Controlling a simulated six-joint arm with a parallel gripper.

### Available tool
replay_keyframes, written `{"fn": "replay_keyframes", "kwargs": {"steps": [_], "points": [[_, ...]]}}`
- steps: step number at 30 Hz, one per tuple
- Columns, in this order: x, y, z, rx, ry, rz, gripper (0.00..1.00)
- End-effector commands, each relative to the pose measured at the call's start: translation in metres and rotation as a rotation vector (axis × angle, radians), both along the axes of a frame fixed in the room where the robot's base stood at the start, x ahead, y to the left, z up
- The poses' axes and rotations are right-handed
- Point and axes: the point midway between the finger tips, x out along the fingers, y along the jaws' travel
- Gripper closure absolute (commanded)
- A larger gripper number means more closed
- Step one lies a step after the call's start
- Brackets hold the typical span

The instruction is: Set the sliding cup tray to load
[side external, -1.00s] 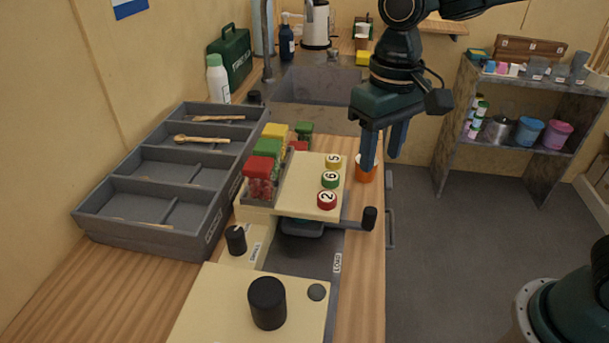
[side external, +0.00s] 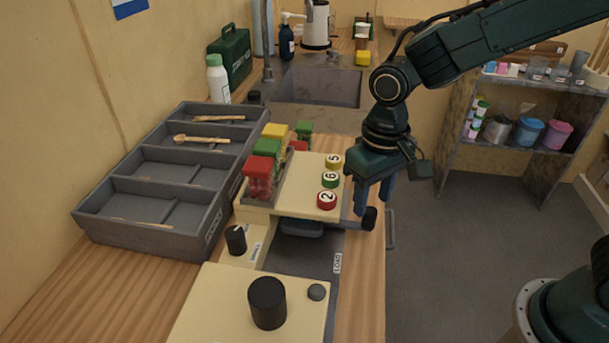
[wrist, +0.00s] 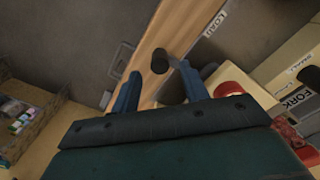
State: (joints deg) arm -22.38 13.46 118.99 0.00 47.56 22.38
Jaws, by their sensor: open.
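The sliding cup tray (side external: 302,228) is a dark piece, mostly hidden beneath the cream panel, above a grey channel. Its side bar ends in a black knob (side external: 369,218), past the channel's right edge. A LOAD label (side external: 337,263) is on the channel's right edge, nearer the camera than the bar; it also shows in the wrist view (wrist: 215,23). My gripper (side external: 374,202) is open and empty, fingers pointing down at the knob. In the wrist view the knob (wrist: 160,62) appears between the fingertips of my gripper (wrist: 158,88). I cannot tell whether they touch.
The cream panel (side external: 305,195) left of my gripper carries red, green and yellow numbered buttons and several coloured jars. A black cylinder (side external: 267,303) stands on the nearer cream panel. A grey divided tray (side external: 150,235) is at left. Floor lies beyond the counter's right edge.

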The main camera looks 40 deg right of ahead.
Motion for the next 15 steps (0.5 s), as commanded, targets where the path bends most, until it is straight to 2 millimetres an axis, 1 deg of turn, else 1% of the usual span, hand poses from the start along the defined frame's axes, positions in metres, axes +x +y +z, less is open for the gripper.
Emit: {"fn": "replay_keyframes", "kwargs": {"steps": [1,6,10,15], "points": [[-0.001,0.000,-0.008,-0.002,0.004,0.000,0.55],[0.000,0.000,-0.028,-0.001,0.002,0.000,0.55],[0.000,0.000,-0.038,-0.001,0.001,0.000,0.55],[0.000,0.000,-0.043,0.000,0.001,0.000,0.55]]}}
